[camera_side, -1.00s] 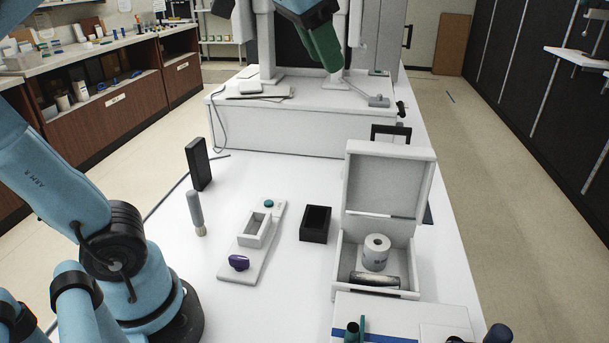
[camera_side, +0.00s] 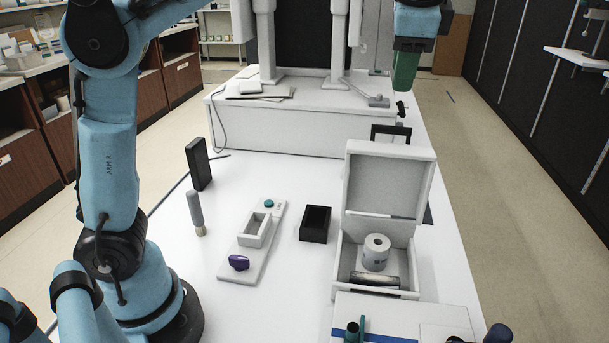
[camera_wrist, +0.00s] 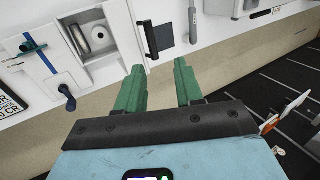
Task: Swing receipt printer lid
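The receipt printer (camera_side: 340,265) is a white box at the right of the white table. Its lid (camera_side: 384,188) stands raised, hinged along the back edge. A white paper roll (camera_side: 375,253) and a dark roller (camera_side: 374,280) show inside. My gripper (camera_side: 404,90) has green fingers pointing down, high behind the printer and apart from the lid. In the wrist view my gripper (camera_wrist: 158,68) is open and empty, and the printer's paper roll (camera_wrist: 98,34) shows at upper left.
A white unit with blue stripe (camera_side: 375,315) stands in front of the printer. A black tray (camera_side: 315,224), a white holder plate (camera_side: 238,266), a grey-handled tool (camera_side: 196,212) and a black upright block (camera_side: 198,164) lie to the left. A large white machine (camera_side: 300,125) stands behind.

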